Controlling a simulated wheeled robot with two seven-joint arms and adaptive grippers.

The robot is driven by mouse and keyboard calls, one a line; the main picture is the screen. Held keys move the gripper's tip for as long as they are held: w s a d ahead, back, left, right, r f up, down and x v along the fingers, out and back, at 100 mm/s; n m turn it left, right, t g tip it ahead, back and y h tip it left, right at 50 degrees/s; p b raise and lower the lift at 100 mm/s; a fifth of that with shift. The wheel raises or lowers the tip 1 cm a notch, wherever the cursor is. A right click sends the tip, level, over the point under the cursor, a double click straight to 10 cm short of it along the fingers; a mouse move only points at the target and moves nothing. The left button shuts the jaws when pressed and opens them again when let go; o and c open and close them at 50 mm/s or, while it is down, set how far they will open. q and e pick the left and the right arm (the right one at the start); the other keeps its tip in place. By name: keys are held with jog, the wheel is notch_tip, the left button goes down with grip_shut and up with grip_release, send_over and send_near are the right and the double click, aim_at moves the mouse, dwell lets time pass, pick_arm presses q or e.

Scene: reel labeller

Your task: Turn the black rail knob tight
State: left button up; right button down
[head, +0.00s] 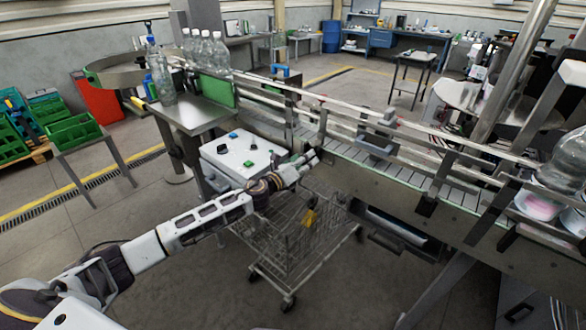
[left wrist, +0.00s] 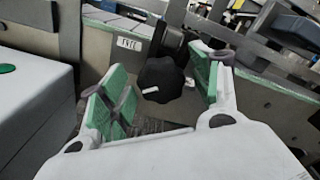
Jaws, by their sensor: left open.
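In the head view my left gripper (head: 312,158) is at the conveyor's near side, and the knob is too small or hidden to make out there. My right gripper is not in view.
A white control box (head: 240,155) with buttons stands left of my left gripper. The conveyor (head: 400,170) runs from the bottles (head: 205,52) at the back left to the right. A wire cart (head: 290,245) is below my arm.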

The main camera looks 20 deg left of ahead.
pick_arm(q)
jog(key=shift+s, duration=0.15)
jog(key=v, duration=1.1)
jog(key=shift+s, duration=0.3)
dwell(0.6)
jog(key=shift+a, duration=0.15)
dwell(0.5)
